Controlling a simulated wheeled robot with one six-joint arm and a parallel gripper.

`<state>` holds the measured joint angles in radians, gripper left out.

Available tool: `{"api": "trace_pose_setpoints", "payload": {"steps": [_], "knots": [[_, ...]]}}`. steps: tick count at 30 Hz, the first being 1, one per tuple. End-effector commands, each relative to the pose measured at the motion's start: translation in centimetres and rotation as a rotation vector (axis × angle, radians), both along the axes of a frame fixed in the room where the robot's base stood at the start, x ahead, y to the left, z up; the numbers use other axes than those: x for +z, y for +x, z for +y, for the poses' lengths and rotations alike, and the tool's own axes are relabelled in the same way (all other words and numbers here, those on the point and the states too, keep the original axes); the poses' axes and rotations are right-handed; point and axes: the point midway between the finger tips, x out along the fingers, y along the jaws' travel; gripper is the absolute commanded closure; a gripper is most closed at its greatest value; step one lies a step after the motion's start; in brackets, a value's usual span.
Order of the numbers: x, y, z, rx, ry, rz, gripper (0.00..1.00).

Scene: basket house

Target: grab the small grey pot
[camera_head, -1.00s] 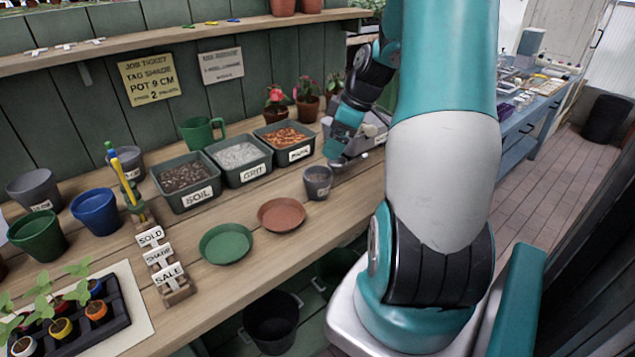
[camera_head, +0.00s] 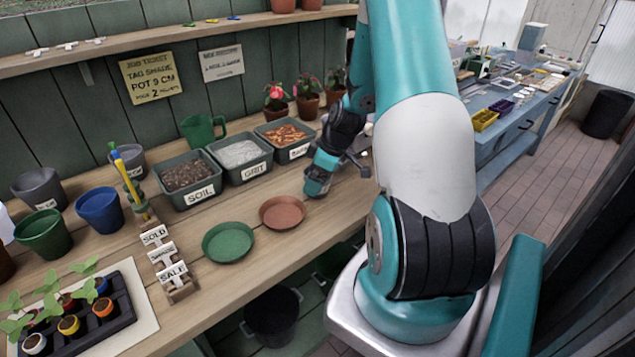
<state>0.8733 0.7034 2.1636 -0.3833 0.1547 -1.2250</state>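My gripper (camera_head: 317,183) is low over the right part of the wooden bench, pointing down, just right of the terracotta saucer. Its teal body covers the spot where the small grey pot stood in the earlier picture. The pot itself cannot be seen now, so I cannot tell whether the fingers are around it, beside it or touching it. The fingertips are hidden too, so open or shut does not show.
A terracotta saucer (camera_head: 282,212) and a green saucer (camera_head: 228,242) lie left of my gripper. Bins labelled soil (camera_head: 188,181) and grit (camera_head: 241,158) stand behind. Larger grey pots (camera_head: 40,189) are at the left. A tag rack (camera_head: 176,286) stands near the front.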

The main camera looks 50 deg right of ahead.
Motion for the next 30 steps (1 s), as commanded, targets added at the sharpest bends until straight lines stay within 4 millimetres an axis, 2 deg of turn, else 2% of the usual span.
{"api": "trace_pose_setpoints", "payload": {"steps": [2, 3, 9, 17, 22, 26, 30], "knots": [[0.0, 0.0, 0.0, 0.0, 0.0, 0.0, 0.0], [0.0, 0.0, 0.0, 0.0, 0.0, 0.0, 0.05], [0.0, 0.0, 0.0, 0.0, 0.0, 0.0, 0.48], [0.1, 0.0, 0.0, 0.0, 0.0, 0.0, 0.48], [1.0, 0.0, -0.1, 0.0, -0.002, -0.002, 0.48], [3.0, 0.0, -0.1, 0.0, -0.005, -0.005, 0.48], [7.1, 0.1, -0.2, 0.0, -0.009, -0.007, 0.48]]}}
